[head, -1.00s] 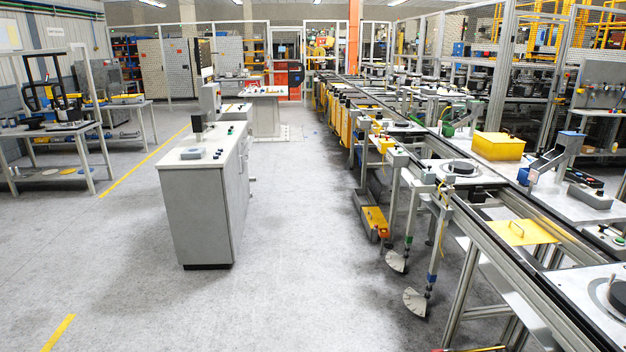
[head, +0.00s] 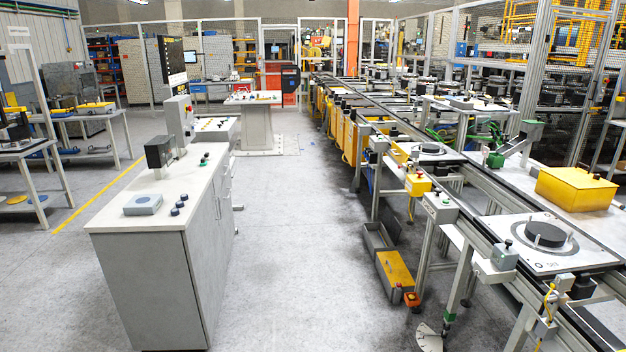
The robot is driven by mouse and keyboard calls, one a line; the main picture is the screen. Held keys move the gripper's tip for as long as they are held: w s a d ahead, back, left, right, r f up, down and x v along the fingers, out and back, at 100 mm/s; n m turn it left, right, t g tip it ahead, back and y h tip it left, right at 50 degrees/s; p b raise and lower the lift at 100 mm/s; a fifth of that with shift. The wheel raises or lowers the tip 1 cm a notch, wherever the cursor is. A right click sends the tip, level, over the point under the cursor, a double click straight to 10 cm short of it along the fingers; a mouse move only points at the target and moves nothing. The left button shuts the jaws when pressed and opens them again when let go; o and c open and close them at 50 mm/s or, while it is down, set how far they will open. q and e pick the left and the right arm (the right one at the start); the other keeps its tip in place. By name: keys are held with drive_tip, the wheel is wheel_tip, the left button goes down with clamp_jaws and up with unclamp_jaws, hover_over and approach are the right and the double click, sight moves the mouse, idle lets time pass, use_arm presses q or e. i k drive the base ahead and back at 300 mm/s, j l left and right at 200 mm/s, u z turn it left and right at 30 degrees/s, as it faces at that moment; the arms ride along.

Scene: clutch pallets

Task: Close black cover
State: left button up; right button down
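I cannot tell which thing is the black cover. A white pallet (head: 510,252) on the conveyor at the right carries a round black disc (head: 545,234) inside a grey ring. Another pallet (head: 421,156) farther up the line also holds a dark round part (head: 432,148). Neither of my grippers shows in the head view, so I cannot see whether they are open or shut.
A grey cabinet (head: 150,275) stands near on the left, with a dark box (head: 159,151) and knobs on its top. A yellow lidded box (head: 576,189) sits right of the conveyor. Stands (head: 438,210) project beside the line. The aisle floor (head: 290,230) between is clear.

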sight(390, 222)
drive_tip(key=i+z, duration=0.1)
drive_tip(key=i, duration=0.7)
drive_tip(key=i+j+z, duration=0.1)
drive_tip(key=i, duration=0.75)
drive_tip(key=i+j, duration=0.15)
drive_tip(key=i, duration=0.65)
drive_tip(key=l+z, duration=0.05)
